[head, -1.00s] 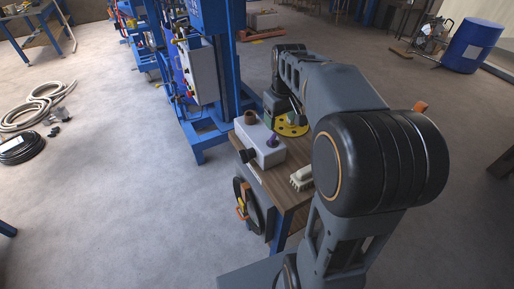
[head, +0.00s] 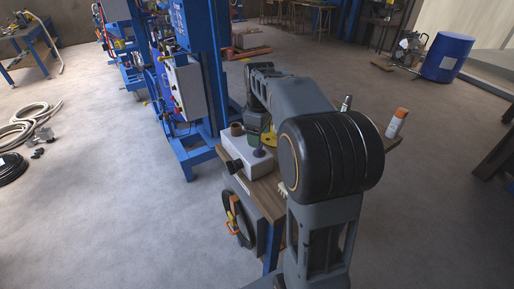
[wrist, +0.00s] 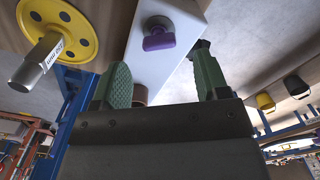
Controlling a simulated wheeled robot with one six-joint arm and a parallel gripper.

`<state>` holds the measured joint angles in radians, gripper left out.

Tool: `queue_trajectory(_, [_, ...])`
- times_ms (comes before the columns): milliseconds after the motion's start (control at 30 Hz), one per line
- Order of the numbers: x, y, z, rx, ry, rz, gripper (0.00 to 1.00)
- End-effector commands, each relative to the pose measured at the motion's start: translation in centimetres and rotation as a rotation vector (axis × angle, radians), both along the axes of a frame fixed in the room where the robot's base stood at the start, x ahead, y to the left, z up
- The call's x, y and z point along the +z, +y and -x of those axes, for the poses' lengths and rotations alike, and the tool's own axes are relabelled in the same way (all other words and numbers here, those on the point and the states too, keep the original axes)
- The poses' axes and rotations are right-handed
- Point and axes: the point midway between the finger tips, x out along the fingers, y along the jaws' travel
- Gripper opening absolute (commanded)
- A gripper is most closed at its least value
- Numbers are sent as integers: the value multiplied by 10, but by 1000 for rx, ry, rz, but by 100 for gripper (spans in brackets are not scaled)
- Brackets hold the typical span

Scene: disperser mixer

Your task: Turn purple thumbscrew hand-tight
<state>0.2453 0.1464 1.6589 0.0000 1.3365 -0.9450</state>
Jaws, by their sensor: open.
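The purple thumbscrew (wrist: 158,40) sits on a pale grey box (wrist: 170,68) in the wrist view. In the head view the thumbscrew (head: 259,152) is small, on top of the box (head: 236,159) near the bench's left edge. My gripper (wrist: 162,80) is open, with its two green fingers spread wide. In the wrist view the thumbscrew appears between and beyond the fingertips, with nothing held. In the head view the fingers are hard to make out behind the arm.
A brown cup (head: 237,129) stands on the box, and a black knob (head: 234,167) is on its side. A yellow disc (wrist: 58,28) with a metal cylinder (wrist: 40,60) lies beside it. An orange-capped can (head: 397,122) stands at the bench's right. A blue machine frame (head: 208,90) rises behind.

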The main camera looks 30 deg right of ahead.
Motion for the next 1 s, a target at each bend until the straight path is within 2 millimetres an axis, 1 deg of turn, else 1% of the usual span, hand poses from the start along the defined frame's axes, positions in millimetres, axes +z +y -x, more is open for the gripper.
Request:
queue_trajectory(33, [-10, 0, 0, -1, 3, -1, 68])
queue_trajectory(100, [-20, 0, 1, -2, 3, -1, 68])
queue_trajectory(300, [-39, -1, 0, -3, 1, -1, 68])
queue_trajectory(467, [-45, -1, 0, -3, 0, 0, 68])
queue_trajectory(767, [-46, -1, 0, -3, 0, 0, 68])
queue_trajectory(1000, [-46, -1, 0, -3, 0, 0, 45])
